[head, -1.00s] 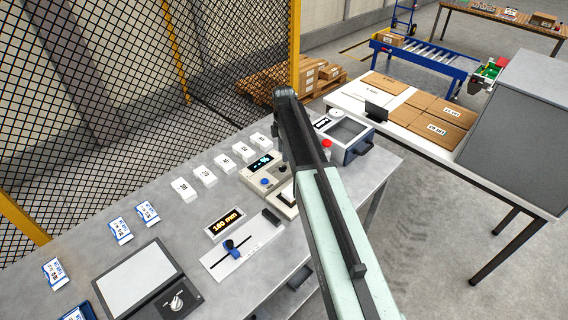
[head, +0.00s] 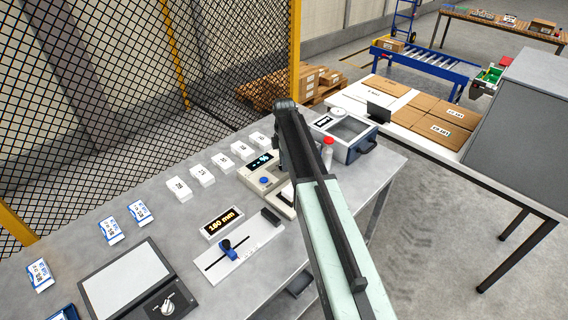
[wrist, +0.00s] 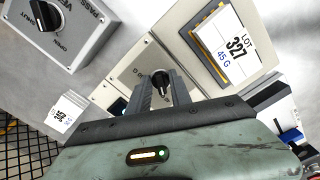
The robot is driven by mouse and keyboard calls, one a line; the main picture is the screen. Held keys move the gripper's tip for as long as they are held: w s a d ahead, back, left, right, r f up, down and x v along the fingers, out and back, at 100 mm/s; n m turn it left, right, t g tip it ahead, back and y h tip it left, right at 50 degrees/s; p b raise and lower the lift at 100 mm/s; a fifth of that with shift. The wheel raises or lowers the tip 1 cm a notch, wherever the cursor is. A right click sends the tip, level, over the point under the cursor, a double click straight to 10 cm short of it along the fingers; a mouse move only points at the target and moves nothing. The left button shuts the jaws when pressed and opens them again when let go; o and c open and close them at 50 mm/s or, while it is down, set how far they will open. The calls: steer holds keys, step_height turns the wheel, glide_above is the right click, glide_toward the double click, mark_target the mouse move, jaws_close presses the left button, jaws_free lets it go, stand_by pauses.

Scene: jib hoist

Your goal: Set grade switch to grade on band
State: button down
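A black rotary knob (wrist: 157,92) sits on a beige panel (wrist: 122,82) in the wrist view. The panel's lettering is mostly hidden, so I cannot read its positions. My gripper (wrist: 160,76) is open, with one finger on each side of the knob; I cannot tell whether either finger touches it. In the head view my arm (head: 325,215) reaches over the beige unit (head: 252,178), which has a lit display and a blue button. The arm hides the knob and the fingertips there.
A grey box with another black knob (wrist: 46,14) is at upper left. A blue slider (head: 229,249) and a 180 mm display (head: 222,222) stand left of my arm. A red-capped bottle (head: 328,150) is close.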

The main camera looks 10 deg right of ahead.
steer(key=shift+m, duration=0.3)
steer(key=m, duration=0.5)
steer(key=shift+s+m, duration=0.1)
steer(key=shift+m, duration=0.2)
steer(key=m, duration=0.5)
steer(key=shift+a, duration=0.15)
steer(key=shift+m, duration=0.4)
steer(key=c, duration=1.2)
jaws_free()
